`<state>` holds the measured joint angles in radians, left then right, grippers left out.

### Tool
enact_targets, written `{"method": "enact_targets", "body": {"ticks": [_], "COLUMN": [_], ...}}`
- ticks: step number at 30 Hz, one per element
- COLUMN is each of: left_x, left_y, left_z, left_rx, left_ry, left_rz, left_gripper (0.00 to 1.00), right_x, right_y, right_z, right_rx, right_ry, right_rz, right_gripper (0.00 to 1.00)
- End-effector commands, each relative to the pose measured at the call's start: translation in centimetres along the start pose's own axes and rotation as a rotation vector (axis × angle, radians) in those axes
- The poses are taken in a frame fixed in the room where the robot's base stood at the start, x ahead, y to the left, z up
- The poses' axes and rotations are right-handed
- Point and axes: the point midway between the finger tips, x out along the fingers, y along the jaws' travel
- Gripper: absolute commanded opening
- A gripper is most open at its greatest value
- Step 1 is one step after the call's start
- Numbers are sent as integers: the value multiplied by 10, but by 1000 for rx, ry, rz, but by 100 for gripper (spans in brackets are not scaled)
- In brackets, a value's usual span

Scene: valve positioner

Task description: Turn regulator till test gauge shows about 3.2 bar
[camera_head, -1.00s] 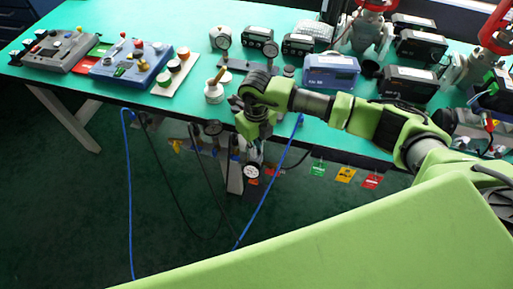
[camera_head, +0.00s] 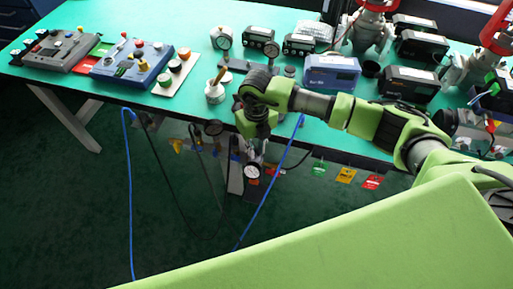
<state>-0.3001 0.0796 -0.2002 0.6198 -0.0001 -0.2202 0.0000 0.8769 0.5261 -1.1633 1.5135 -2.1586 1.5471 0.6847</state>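My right gripper (camera_head: 252,150) points down at the front edge of the bench, its wrist above it. Its fingers are small, dark and partly hidden, so I cannot tell whether they are open or shut or touch the regulator. A small gauge with a white dial (camera_head: 252,171) hangs just below the gripper, in front of the bench edge. Its needle is too small to read. The regulator itself cannot be made out clearly among the parts there. A darker round gauge (camera_head: 213,128) is at the bench edge to the left. My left gripper is not in view.
Blue hoses (camera_head: 129,200) hang in front. Coloured tags (camera_head: 345,175) hang to the right.

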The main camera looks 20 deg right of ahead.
Motion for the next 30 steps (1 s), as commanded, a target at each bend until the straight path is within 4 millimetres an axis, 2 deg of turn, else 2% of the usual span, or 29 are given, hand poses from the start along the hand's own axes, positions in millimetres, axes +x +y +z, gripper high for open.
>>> {"method": "enact_targets", "body": {"ticks": [10, 14, 17, 24, 30], "left_x": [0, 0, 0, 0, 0], "left_y": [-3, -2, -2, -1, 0], "left_z": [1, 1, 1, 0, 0], "left_rx": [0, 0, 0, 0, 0], "left_ry": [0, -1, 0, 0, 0], "left_rz": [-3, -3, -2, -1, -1], "left_gripper": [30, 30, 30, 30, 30], "right_x": [0, -9, -25, -77, -108], "right_y": [0, 0, 0, 0, 0], "right_z": [-1, 0, 0, 1, 0], "right_rx": [-1, -1, -2, -2, 0], "right_ry": [2, -1, -2, -3, -1], "right_rz": [0, 1, 0, 0, 0], "right_gripper": [24, 24, 24, 24, 24]}}
